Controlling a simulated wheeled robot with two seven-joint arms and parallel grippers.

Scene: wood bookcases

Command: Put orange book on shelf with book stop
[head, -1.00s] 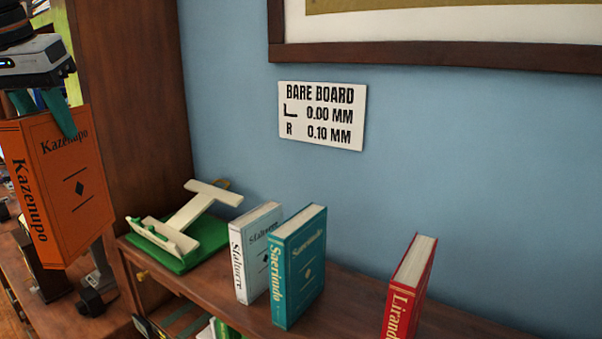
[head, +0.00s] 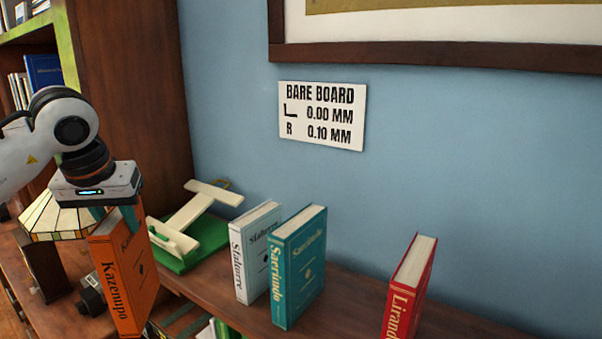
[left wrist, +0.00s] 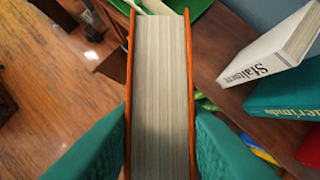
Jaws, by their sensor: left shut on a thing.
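The orange book (head: 126,278), titled Kazenupo, hangs upright in my left gripper (head: 118,218) in the head view. The gripper is shut on the top of the book. In the left wrist view, the page edges of the orange book (left wrist: 160,95) lie between the two teal fingers (left wrist: 160,145). The book is in front of the left end of the wooden shelf top (head: 360,300). My right gripper is not in view.
A white book (head: 252,255), a teal book (head: 298,268) and a red book (head: 408,285) stand upright on the shelf top. A wide bare gap lies between teal and red. A stained-glass lamp (head: 60,220) stands left, behind my gripper. A tall bookcase side (head: 125,100) rises behind.

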